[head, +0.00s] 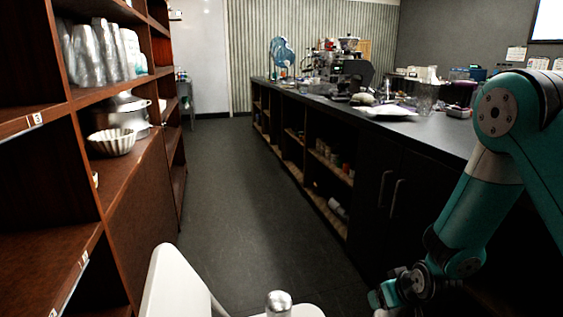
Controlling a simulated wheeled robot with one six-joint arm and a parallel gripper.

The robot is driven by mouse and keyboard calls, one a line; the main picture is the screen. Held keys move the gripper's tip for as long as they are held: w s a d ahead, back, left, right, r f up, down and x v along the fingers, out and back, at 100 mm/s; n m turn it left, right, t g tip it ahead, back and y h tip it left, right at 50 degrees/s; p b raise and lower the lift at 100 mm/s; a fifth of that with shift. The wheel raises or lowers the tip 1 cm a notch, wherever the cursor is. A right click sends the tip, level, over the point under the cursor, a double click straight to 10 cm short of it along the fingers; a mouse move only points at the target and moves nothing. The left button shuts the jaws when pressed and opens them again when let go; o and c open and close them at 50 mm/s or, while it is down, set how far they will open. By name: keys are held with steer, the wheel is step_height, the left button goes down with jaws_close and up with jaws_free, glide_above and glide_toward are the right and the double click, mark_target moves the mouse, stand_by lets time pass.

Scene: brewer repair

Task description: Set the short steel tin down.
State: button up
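I cannot make out the short steel tin for sure. My teal arm comes in at the right and bends down to its wrist joints near the bottom edge. My gripper's fingers do not show, so I cannot see whether it holds anything. A small shiny silver cylinder (278,303) with a rounded top shows at the bottom edge, by a white surface. Its lower part is cut off, and I cannot tell what it is.
A brown shelf unit (140,215) on the left holds stacked clear cups (88,55), a fluted pale bowl (112,142) and metal ware. A long dark counter (440,136) on the right carries a coffee machine (330,65) and clutter. The grey floor (225,190) between is clear.

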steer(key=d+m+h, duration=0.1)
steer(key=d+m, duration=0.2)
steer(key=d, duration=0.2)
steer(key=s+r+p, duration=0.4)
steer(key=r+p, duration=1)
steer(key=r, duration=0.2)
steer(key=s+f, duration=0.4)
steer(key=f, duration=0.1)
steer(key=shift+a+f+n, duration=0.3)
